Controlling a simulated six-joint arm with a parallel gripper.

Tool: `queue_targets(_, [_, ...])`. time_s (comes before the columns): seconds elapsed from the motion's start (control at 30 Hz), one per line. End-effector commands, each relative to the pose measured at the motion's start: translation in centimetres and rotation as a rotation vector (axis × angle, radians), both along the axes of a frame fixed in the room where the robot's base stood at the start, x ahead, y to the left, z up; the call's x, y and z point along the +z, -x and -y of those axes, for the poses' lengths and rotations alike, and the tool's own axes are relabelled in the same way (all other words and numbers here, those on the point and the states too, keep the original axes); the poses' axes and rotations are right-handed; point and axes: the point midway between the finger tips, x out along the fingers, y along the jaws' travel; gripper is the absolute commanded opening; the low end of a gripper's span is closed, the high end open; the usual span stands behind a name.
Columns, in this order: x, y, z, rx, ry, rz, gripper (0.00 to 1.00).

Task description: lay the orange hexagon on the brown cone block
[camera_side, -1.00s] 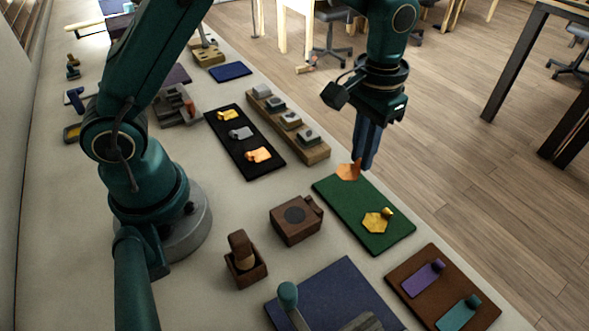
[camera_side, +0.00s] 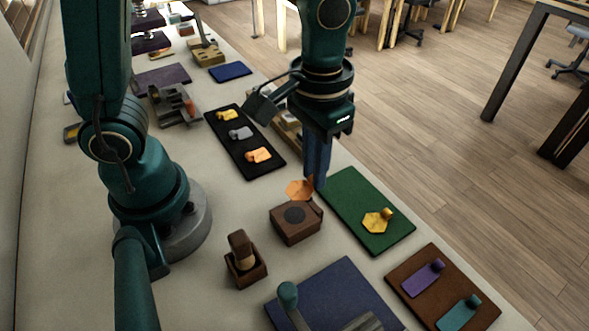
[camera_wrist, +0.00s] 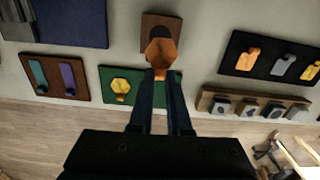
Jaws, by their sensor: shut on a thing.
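My gripper (camera_side: 318,183) is shut on the orange hexagon (camera_side: 298,190) by its small tab, and the flat hexagon sticks out beyond the fingertips. In the side view it is held near the far edge of the brown cone block (camera_side: 296,225). The block is a dark wooden piece with a dark round spot on top, and it stands on the bench. In the wrist view the hexagon (camera_wrist: 160,53) covers part of the block (camera_wrist: 152,22) between the fingertips (camera_wrist: 160,82). How high the hexagon is above the block is hard to tell.
A green mat (camera_side: 350,205) with a yellow hexagon (camera_side: 376,222) lies to the right. A wooden box with an upright peg (camera_side: 246,262) stands at the near left of the block. A black tray (camera_side: 240,155) lies behind, and a brown mat (camera_side: 440,290) lies at the near right.

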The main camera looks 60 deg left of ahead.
Motion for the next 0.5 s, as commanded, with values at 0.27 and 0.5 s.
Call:
queue_targets(0.27, [1.11, 1.08, 0.44, -0.03, 0.0, -0.001, 0.0])
queue_targets(0.5, [1.02, 1.06, 0.42, -0.03, -0.001, -0.001, 0.0])
